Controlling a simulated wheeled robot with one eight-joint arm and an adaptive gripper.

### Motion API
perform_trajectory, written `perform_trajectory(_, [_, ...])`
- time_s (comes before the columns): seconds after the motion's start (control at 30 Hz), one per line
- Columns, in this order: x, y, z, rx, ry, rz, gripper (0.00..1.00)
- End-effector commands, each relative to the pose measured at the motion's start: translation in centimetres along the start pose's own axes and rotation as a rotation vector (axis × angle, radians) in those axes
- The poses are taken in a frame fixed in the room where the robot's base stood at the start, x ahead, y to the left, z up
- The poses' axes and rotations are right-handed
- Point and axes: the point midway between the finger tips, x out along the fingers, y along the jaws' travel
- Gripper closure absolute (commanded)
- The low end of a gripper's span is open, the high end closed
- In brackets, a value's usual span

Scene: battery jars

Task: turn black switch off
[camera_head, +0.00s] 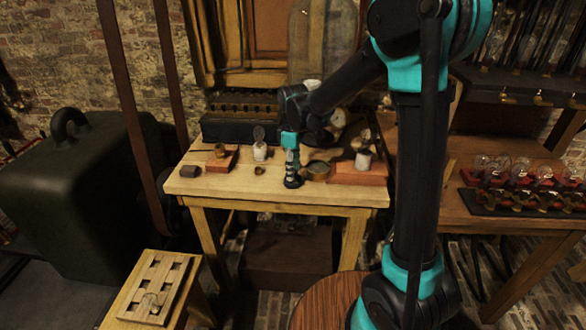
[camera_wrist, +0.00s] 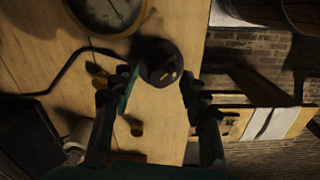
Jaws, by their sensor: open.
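The black switch (camera_wrist: 158,60) is a round dark dome with a small brass-coloured lever on its face. In the wrist view it sits just beyond and between the tips of my gripper (camera_wrist: 157,88), whose two fingers are apart with nothing held between them. I cannot tell whether a finger touches it. In the head view my gripper (camera_head: 292,165) points down at the front of the wooden table (camera_head: 240,190), with the dark switch (camera_head: 293,182) at its tips, partly hidden. The lever's on or off position is not clear.
A round dial gauge (camera_wrist: 108,10) lies near the switch, and a dark cable crosses the tabletop. Small jars and a reddish block (camera_head: 357,174) stand close to my gripper. A slotted wooden stand (camera_head: 155,285) is at lower left. The table's front edge is near.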

Motion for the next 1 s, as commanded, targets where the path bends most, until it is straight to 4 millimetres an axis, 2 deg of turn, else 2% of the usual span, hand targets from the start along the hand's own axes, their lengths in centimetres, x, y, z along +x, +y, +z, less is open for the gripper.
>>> perform_trajectory(0.17, [-1.1, 0.0, 0.0, 0.0, 0.0, 0.0, 0.54])
perform_trajectory(0.5, [-7.5, 0.0, 0.0, 0.0, 0.0, 0.0, 0.54])
perform_trajectory(0.7, [-10.5, 0.0, 0.0, 0.0, 0.0, 0.0, 0.54])
perform_trajectory(0.83, [-11.6, 0.0, 0.0, 0.0, 0.0, 0.0, 0.54])
perform_trajectory(1.0, [-12.0, 0.0, 0.0, 0.0, 0.0, 0.0, 0.54])
